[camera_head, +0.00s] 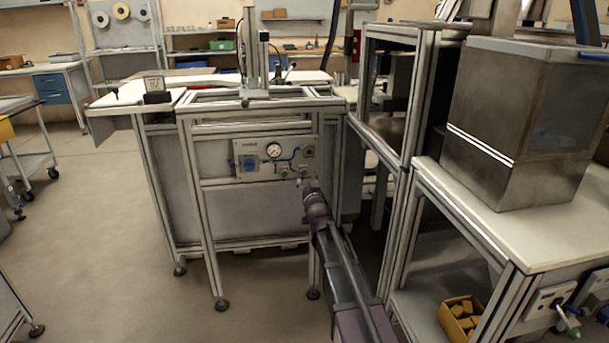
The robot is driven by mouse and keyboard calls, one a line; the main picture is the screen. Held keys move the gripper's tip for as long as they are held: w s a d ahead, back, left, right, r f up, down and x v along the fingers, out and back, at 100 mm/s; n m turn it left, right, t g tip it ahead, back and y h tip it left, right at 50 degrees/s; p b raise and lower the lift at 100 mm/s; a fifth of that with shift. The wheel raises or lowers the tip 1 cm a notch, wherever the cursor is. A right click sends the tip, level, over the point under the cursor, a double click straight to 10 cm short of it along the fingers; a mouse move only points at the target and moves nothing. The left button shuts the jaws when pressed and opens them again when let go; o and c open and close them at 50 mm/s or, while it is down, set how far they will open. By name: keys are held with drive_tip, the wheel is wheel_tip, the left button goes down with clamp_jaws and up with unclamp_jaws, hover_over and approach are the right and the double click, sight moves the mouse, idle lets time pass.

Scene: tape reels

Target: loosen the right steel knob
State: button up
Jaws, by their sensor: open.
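A grey control panel (262,160) is fixed to the front of the framed workbench. Two small steel knobs appear low on its right side: the left one (283,172) and the right one (303,170). My gripper (306,183) is open, just below and in front of the right knob. The fingers are tiny and dark in this view, so I cannot tell whether they touch the knob or stand around it. My arm comes up from the bottom right and partly covers the area below the panel.
The panel also carries a round gauge (273,150), a blue knob (249,164) and blue tubing. To the right stand an open metal frame and a bench with a large steel box (515,125). A yellow bin (461,318) sits lower right.

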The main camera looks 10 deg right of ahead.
sight(304, 172)
drive_tip(key=shift+w, duration=3.55)
clamp_jaws()
